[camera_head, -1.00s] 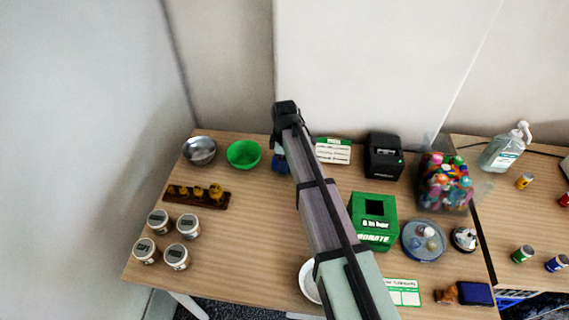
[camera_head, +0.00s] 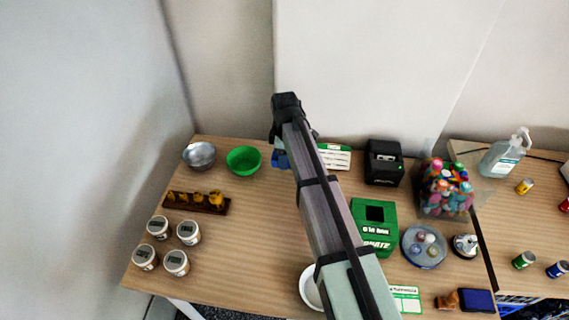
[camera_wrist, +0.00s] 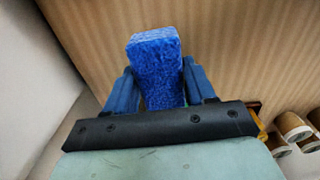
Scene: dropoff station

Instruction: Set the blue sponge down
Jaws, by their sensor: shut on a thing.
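The blue sponge (camera_wrist: 157,62) stands out between the two fingers of my gripper (camera_wrist: 160,82) in the wrist view. The fingers press on its two sides, so my gripper is shut on it. Bare wood of the table (camera_wrist: 235,50) shows beyond the sponge. In the head view my gripper (camera_head: 281,158) is mostly hidden behind my arm, near the back edge of the table, right of the green bowl. A blue patch shows there, but I cannot tell sponge from fingers. I cannot tell whether the sponge touches the table.
A green bowl (camera_head: 243,160) and a metal bowl (camera_head: 199,155) stand left of my gripper. A white-green card (camera_head: 334,157) and a black printer (camera_head: 384,162) are to the right. Several jars (camera_head: 176,262) stand at the front left.

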